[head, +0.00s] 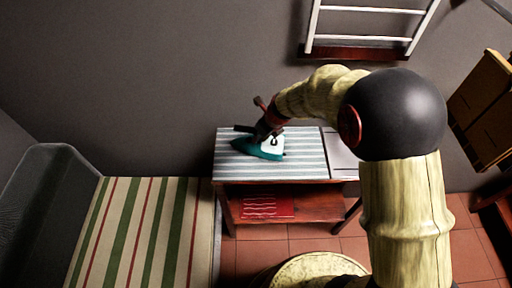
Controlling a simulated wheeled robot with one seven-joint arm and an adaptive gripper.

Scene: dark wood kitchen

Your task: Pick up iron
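A teal and white iron (258,151) rests on a small table with a blue-and-white striped top (311,153), near the table's middle. My gripper (266,130) is at the iron, reaching in from the upper right and overlapping its upper part in the head view. The gripper is small and dark here. I cannot tell whether its fingers are open or shut, or whether they touch the iron. Part of the iron's handle is hidden behind or merged with the gripper.
A pale flat panel (342,154) lies at the table's right end, partly behind my arm. A red patterned item (267,207) lies on the lower shelf. A striped bed or seat (145,235) stands left. A white rack (362,45) hangs on the wall. Wooden furniture (487,115) stands right.

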